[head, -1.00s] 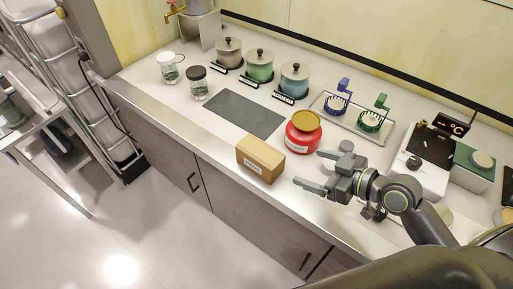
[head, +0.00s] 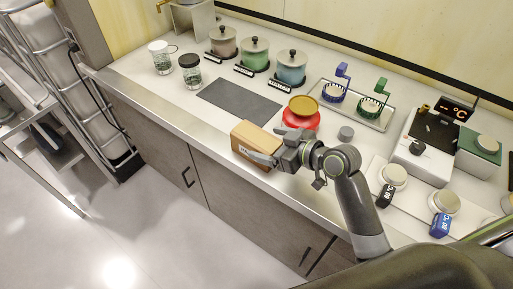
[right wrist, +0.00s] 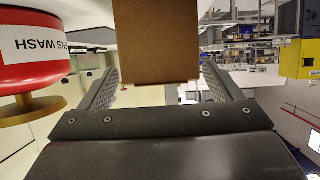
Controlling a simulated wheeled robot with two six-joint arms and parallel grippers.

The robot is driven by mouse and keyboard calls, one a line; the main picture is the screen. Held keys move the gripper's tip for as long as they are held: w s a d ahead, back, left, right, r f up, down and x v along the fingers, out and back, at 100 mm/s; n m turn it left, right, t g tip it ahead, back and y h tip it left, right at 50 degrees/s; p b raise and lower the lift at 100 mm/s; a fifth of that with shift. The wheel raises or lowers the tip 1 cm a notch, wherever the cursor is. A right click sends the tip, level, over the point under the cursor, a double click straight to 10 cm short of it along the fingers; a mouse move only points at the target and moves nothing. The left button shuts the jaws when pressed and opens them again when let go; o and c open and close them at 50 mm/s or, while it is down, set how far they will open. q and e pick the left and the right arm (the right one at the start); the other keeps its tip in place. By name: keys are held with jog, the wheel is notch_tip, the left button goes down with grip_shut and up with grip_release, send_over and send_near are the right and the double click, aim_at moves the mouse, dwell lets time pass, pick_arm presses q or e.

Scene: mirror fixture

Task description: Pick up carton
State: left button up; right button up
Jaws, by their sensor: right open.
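The carton (head: 248,135) is a brown box with a white label, standing near the counter's front edge in the head view. My right gripper (head: 270,146) is at the carton's right end, its jaws open with one finger on the front side and one toward the back. In the right wrist view the carton (right wrist: 156,40) shows between the two spread fingers (right wrist: 157,85), with visible gaps on both sides. The gripper hides part of the carton's right end in the head view. My left gripper is not in view.
A red jar (head: 300,119) with a gold lid stands close behind the carton; it also shows in the right wrist view (right wrist: 30,50). A dark mat (head: 238,101) lies to the left. Lidded canisters (head: 255,55) and a tray (head: 378,122) stand farther back.

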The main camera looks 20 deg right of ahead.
aim_at(260, 142)
jog(key=x, duration=0.1)
jog(key=b+x, duration=0.1)
jog(key=shift+w+a+f, duration=0.15)
jog(key=shift+a+f, duration=0.05)
jog(key=shift+f, duration=0.25)
jog(key=shift+w+a, duration=0.3)
jog(key=shift+w, duration=0.1)
jog(key=shift+d, duration=0.1)
jog(key=shift+s, duration=0.1)
jog(key=shift+c, duration=1)
jog(key=c, duration=1)
jog(key=shift+r, duration=0.15)
